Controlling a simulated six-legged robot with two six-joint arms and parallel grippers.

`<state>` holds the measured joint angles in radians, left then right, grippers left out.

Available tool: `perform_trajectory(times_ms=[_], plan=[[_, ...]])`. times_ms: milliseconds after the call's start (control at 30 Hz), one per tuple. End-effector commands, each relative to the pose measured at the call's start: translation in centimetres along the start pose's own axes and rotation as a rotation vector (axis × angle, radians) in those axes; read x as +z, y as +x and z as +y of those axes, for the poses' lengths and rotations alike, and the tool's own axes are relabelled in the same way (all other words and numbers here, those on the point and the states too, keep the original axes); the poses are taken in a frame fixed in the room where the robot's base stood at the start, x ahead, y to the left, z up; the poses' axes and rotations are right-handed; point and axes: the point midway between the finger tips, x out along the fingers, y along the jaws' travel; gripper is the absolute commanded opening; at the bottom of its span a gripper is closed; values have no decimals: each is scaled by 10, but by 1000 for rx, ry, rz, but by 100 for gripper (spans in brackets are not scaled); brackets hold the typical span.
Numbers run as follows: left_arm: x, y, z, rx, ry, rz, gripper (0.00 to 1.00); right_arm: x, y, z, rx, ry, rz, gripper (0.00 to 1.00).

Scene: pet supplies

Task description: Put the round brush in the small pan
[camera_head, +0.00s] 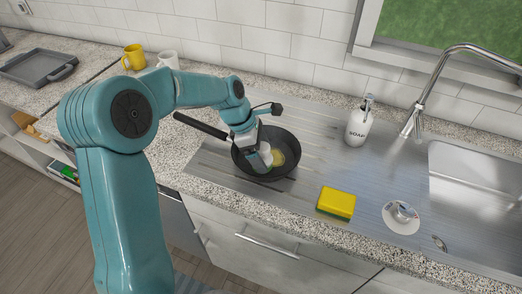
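The small dark pan (287,139) sits on the steel drainboard, its black handle pointing up and left. A small round yellowish thing (279,158), apparently part of the round brush, shows inside the pan. My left gripper (264,156) reaches down into the pan from above, right beside this yellowish part. A pale piece shows at the gripper's tip. I cannot tell whether it is a finger or part of the brush, or whether the fingers are closed on it. My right gripper is not in view.
A yellow and green sponge (337,202) and a round metal piece on a white disc (402,215) lie right of the pan. A soap bottle (359,124), faucet (425,98) and sink (475,185) are farther right. Two mugs (134,57) and a grey tray (38,66) stand back left.

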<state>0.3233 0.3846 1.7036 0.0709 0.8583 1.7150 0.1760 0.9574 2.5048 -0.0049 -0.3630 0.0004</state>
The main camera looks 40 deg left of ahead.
Motion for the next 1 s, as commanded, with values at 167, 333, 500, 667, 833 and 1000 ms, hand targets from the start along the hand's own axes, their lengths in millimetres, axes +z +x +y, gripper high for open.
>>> perform_trajectory(times_ms=[167, 333, 500, 667, 833, 1000], plan=[[0, 0, 0, 0, 0, 0, 87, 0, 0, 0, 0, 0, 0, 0], [2, -6, 0, 1, 0, 0, 87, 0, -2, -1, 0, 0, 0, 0], [2, -37, 1, 7, 0, -1, 87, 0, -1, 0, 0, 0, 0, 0], [2, -76, 1, 5, 0, -1, 87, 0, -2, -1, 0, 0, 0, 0], [2, -107, 1, 3, 0, -1, 87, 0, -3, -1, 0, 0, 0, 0], [2, -122, 0, 0, 0, 0, 87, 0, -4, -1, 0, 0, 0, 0]])
